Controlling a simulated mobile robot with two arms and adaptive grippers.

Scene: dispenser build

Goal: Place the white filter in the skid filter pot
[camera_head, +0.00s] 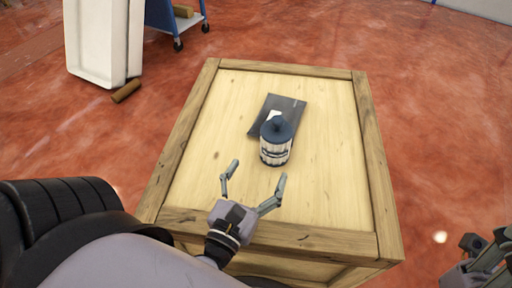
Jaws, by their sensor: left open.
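A white filter with a dark blue-grey cap (275,151) stands upright on the wooden crate (325,120), near the middle of its top. My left gripper (258,171) is open and empty over the near part of the crate, on the near side of the filter. Its two fingers point towards the filter and look apart from it. Part of my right gripper (487,255) shows at the lower right edge, off the crate; whether it is open or shut does not show. I see no filter pot in this view.
A dark flat sheet or booklet (290,106) lies on the crate just behind the filter. A white upright object (96,45) and a blue wheeled cart (188,18) stand at the upper left. A brown block (126,91) lies on the floor. Red floor (440,110) right of the crate is clear.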

